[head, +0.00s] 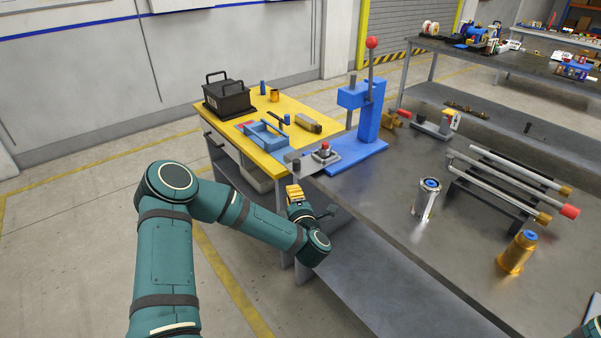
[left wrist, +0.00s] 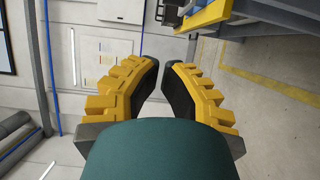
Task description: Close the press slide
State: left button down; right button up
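The slide is not recognizable in that view. My right gripper is out of view.
On the bench, a silver cylinder (head: 426,200), a brass cylinder (head: 517,252) and a rod rack (head: 500,192) stand to the right. The bench's front area is clear.

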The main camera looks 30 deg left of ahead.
pick_arm(q)
jog(key=shift+w+d+b+x, duration=0.25)
jog(key=shift+d+x, duration=0.05)
jog(key=shift+x, duration=1.85)
jog(key=shift+w+d+b+x, duration=0.25)
jog(key=shift+w+x, duration=0.05)
jog(key=shift+x, duration=1.9)
jog(key=shift+w+d+b+x, duration=0.25)
jog(key=shift+d+x, duration=0.05)
jog(key=shift+x, duration=1.85)
jog(key=shift+w+r, duration=0.1)
